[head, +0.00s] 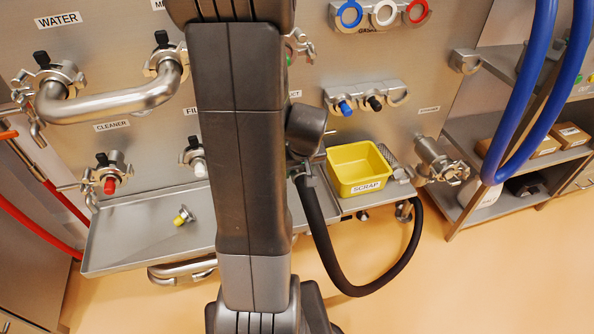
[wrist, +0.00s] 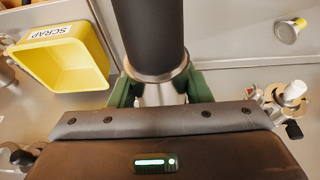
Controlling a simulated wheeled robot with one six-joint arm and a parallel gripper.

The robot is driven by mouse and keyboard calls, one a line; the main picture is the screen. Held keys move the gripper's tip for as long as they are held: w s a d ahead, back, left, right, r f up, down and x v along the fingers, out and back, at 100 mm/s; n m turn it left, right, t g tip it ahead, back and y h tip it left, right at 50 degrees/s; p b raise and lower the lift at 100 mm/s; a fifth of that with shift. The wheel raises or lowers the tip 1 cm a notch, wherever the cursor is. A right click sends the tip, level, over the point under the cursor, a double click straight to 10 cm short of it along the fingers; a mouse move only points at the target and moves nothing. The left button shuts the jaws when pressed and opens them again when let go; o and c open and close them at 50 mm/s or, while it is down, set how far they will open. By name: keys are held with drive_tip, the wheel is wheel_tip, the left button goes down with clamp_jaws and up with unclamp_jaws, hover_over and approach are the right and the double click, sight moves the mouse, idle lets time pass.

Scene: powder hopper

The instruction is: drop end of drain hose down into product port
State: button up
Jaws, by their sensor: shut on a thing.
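The black drain hose (head: 352,288) hangs in a U below the panel in the head view, its right end on a metal fitting (head: 404,210). Its other end rises to the right of my arm. In the wrist view, my gripper (wrist: 165,92) has its green jaws shut around the metal collar below the black hose (wrist: 148,35). The hose's tip is hidden by the gripper body. In the head view my arm hides most of the gripper. A partly covered label ending in "CT" (head: 295,94) shows beside my arm; the product port itself cannot be made out.
A yellow SCRAP bin (head: 362,168) stands right of my arm, also in the wrist view (wrist: 62,62). A steel tray (head: 125,240) holds a small yellow-capped fitting (head: 183,216). A white-capped port (wrist: 291,93) is close to the gripper's right side in the wrist view.

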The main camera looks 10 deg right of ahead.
drive_tip(key=shift+w+a+f+p, duration=0.1)
drive_tip(key=shift+w+p, duration=0.15)
drive_tip(key=shift+w, duration=1)
drive_tip(key=shift+w+d+f+p, duration=0.15)
drive_tip(key=shift+w+p, duration=0.1)
drive_tip(key=shift+w, duration=0.95)
drive_tip(key=shift+w+a+f+p, duration=0.15)
drive_tip(key=shift+w+p, duration=0.1)
drive_tip(key=shift+w, duration=1)
drive_tip(key=shift+w+r, duration=0.1)
drive_tip(key=shift+w, duration=0.45)
drive_tip(key=shift+f+b, duration=1.7)
drive_tip(key=shift+f, duration=0.35)
drive_tip(key=shift+f+b, duration=0.4)
drive_tip(key=shift+b, duration=0.05)
drive_tip(key=o, duration=1.3)
drive_tip(key=shift+s, duration=0.1)
drive_tip(key=shift+o, duration=0.2)
drive_tip(key=p+v, duration=0.1)
drive_tip(key=v, duration=1.1)
drive_tip(key=shift+s+r+p, duration=0.1)
drive_tip(key=shift+r+p, duration=0.05)
drive_tip(key=shift+p, duration=0.2)
drive_tip(key=shift+o, duration=0.4)
drive_tip(key=shift+s+r, duration=0.3)
drive_tip(key=shift+r, duration=0.4)
